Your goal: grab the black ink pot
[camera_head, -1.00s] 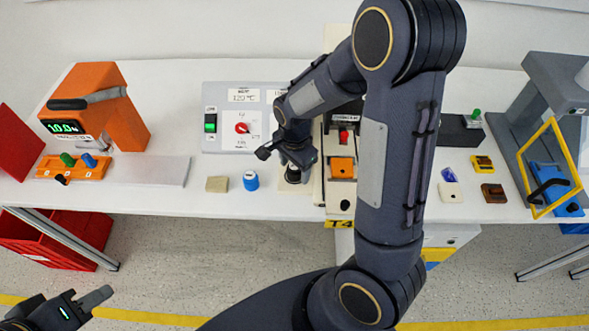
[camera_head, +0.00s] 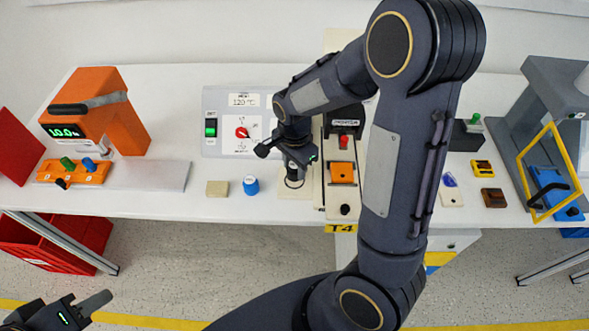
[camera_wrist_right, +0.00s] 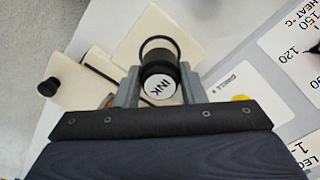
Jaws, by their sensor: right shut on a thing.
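The black ink pot (camera_wrist_right: 160,77), a small black cylinder with a white disc reading INK, sits between the two fingers of my right gripper (camera_wrist_right: 157,88) in the right wrist view. The fingers press on it from both sides.
A blue pot (camera_head: 251,186) and a beige block (camera_head: 217,188) stand left of the right gripper. The grey switch panel (camera_head: 212,145) is behind. A machine with an orange block (camera_head: 342,173) is close on the right. An orange press (camera_head: 125,115) stands at the left.

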